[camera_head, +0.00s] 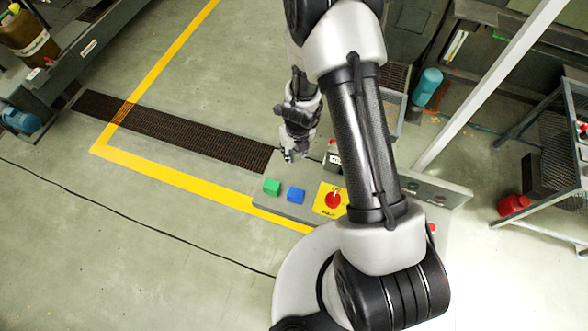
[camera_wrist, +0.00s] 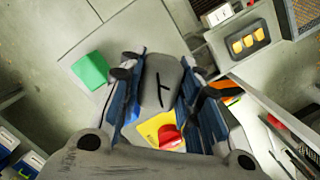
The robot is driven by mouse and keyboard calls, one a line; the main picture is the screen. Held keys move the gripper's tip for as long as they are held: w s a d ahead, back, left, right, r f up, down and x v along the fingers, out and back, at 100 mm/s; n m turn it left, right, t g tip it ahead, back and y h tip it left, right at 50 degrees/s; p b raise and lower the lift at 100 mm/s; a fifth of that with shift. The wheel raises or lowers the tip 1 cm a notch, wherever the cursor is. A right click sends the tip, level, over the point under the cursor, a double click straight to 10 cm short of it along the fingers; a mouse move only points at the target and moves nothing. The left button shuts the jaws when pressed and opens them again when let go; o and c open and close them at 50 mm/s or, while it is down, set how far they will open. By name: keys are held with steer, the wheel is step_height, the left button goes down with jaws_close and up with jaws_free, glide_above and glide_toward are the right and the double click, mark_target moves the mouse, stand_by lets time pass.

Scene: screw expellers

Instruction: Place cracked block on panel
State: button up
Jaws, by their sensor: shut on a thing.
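The cracked block (camera_wrist: 160,82) is a grey, rounded block with a dark crack mark on its face. It sits between the two fingers of my gripper (camera_wrist: 155,95) in the wrist view, and my gripper is shut on it. In the head view my gripper (camera_head: 292,153) hangs over the far left part of the grey panel (camera_head: 308,181); the block cannot be made out clearly there. Whether the block touches the panel cannot be told.
On the panel stand a green block (camera_head: 271,187), a blue block (camera_head: 296,195) and a red button (camera_head: 333,201) on a yellow plate. A floor grating (camera_head: 190,134) runs left of the panel. A metal rack (camera_head: 560,150) stands right. Open floor lies left.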

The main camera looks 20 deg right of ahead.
mark_target(293, 167)
steer(key=shift+f+b, duration=3.9)
steer(key=shift+f, duration=0.65)
steer(key=shift+f, duration=0.15)
steer(key=o, duration=1.1)
steer(key=shift+c, duration=0.2)
